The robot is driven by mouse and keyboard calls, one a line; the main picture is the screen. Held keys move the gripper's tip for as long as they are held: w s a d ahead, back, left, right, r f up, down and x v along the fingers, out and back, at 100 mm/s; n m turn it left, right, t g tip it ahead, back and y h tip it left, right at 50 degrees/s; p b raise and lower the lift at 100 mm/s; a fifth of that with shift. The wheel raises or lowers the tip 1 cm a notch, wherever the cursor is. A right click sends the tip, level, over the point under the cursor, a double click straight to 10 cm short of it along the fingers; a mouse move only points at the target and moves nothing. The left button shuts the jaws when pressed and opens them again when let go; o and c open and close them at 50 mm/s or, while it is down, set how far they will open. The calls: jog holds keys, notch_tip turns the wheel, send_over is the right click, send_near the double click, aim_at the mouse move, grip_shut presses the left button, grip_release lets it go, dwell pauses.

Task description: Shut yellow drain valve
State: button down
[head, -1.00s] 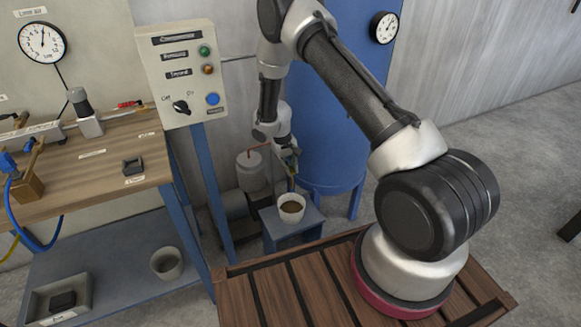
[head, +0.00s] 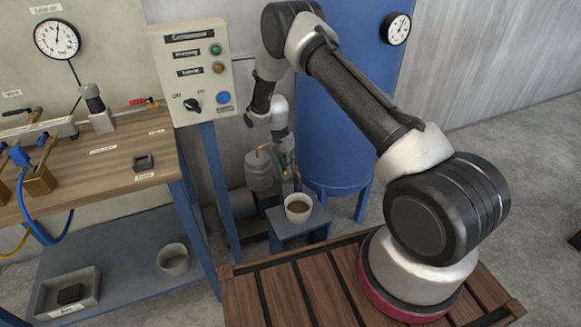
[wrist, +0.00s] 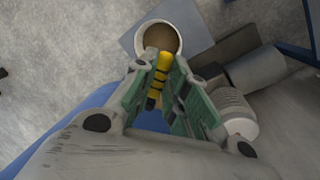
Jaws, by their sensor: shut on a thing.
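The yellow drain valve handle (wrist: 161,68) shows in the wrist view as a yellow and dark banded lever. My gripper (wrist: 160,66) is shut on it, with one green-padded finger on each side. In the head view my gripper (head: 287,162) is low in front of the blue tank (head: 345,110), and the handle is too small and covered to make out. The handle's angle against the pipe cannot be told.
A white cup of brown liquid (head: 298,208) stands below my gripper on a small blue stand (head: 284,228); it also shows in the wrist view (wrist: 143,40). A grey canister (head: 259,172) is close on the left. The compressor control panel (head: 192,85) stands left of my arm.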

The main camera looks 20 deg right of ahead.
jog(key=shift+w+a+m+g+y, duration=0.1)
jog(key=shift+w+a+m+y, duration=0.3)
jog(key=shift+m, duration=0.85)
jog(key=shift+w+m+g+y, duration=0.1)
jog(key=shift+w+m, duration=0.55)
jog(key=shift+m, duration=0.55)
jog(key=shift+w+a+m+g+y, duration=0.15)
jog(key=shift+w+m, duration=0.4)
jog(key=shift+m, duration=0.7)
jog(key=c, duration=1.4)
grip_release()
jog(key=shift+c, duration=0.2)
jog(key=v, duration=1.2)
